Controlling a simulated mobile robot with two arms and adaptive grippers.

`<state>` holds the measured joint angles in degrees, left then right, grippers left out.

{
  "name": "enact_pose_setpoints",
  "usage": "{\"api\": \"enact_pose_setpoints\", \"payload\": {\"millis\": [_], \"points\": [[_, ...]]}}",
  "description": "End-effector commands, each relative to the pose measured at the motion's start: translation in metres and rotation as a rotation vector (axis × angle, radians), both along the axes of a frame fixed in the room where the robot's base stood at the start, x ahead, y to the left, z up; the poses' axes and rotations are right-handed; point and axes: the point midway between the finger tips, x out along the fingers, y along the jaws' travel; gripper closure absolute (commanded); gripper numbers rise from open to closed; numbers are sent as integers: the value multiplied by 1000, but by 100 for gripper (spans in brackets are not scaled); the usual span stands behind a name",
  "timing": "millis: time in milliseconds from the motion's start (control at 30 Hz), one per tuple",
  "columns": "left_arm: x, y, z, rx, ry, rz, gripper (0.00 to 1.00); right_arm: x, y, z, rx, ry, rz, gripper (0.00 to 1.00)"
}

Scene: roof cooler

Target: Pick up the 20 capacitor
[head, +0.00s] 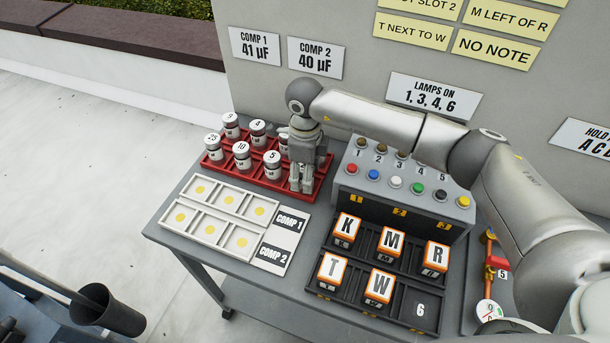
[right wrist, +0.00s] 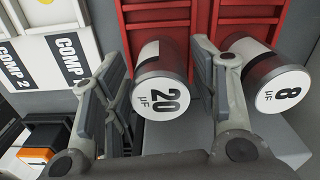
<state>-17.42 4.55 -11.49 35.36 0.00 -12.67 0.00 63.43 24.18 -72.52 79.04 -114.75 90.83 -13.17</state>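In the head view my right gripper (head: 302,186) points down at the rack's right end and hides this capacitor. The fingers are open around it; contact on the right side is unclear. My left gripper is not in view.
The 8 capacitor (right wrist: 280,82) stands close outside the right finger. Several other capacitors, such as the 10 (head: 242,157) and 5 (head: 272,166), fill the rack. The button box (head: 400,205) stands just right of my gripper. The white compartment tray (head: 222,213) is empty in front.

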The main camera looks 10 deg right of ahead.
Motion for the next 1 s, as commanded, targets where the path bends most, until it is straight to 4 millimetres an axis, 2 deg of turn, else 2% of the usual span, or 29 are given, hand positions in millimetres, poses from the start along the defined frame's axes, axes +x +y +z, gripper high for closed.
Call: {"api": "enact_pose_setpoints", "payload": {"millis": [33, 300, 667, 867, 1000], "points": [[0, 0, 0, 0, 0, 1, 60, 0, 0, 0, 0, 0, 0, 57], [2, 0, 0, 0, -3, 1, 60, 0, 0, 1, 1, 0, -1, 89], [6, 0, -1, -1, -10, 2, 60, 1, 0, 6, 1, -2, -1, 89], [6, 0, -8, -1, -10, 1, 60, 1, 0, 31, 0, -4, 0, 89], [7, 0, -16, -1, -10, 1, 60, -15, 9, 50, 2, -5, 5, 89]]}}
